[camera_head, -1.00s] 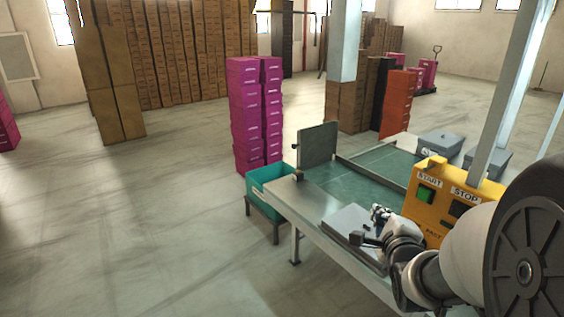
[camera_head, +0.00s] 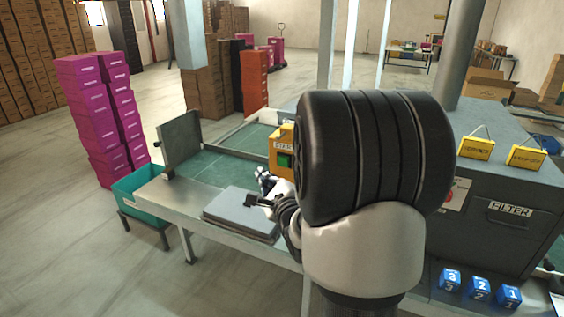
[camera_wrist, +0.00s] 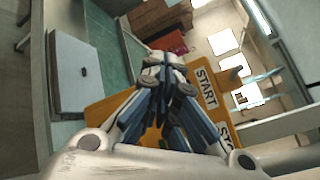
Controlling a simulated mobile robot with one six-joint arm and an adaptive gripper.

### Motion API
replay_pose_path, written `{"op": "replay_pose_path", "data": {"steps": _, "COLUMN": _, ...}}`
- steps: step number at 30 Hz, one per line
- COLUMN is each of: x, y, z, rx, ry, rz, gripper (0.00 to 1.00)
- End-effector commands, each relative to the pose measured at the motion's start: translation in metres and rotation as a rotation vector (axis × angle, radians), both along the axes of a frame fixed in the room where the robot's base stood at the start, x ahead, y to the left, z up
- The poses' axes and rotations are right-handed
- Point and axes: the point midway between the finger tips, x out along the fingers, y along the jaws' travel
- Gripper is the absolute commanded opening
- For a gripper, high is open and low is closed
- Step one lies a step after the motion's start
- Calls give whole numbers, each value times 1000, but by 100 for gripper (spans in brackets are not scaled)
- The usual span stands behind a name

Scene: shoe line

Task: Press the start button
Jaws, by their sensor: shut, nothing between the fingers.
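The yellow control box (camera_head: 274,138) stands at the line's table, with the green start button (camera_head: 284,160) under a START label. My arm hides the right part of the box, including the stop button. My gripper (camera_head: 263,176) is shut and empty, to the left of the button in the head view. It fills the middle of the wrist view (camera_wrist: 163,62). I cannot tell whether it touches the box.
A grey flat plate (camera_head: 240,213) lies on the metal table below my gripper. A teal bin (camera_head: 142,190) stands at the table's left end, near magenta boxes (camera_head: 95,120). A grey FILTER cabinet (camera_head: 500,190) and blue numbered blocks (camera_head: 481,288) are to the right.

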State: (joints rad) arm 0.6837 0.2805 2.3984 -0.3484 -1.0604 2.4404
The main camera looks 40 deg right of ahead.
Motion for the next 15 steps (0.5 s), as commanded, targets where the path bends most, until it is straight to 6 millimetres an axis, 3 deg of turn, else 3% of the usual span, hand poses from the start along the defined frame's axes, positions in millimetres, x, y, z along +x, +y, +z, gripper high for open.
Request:
{"op": "replay_pose_path", "data": {"steps": 6, "x": 11, "y": -30, "z": 0, "rx": 0, "ry": 1, "rz": -2, "gripper": 0}}
{"op": "replay_pose_path", "data": {"steps": 15, "x": 21, "y": -51, "z": 0, "rx": 0, "ry": 1, "rz": -1, "gripper": 0}}
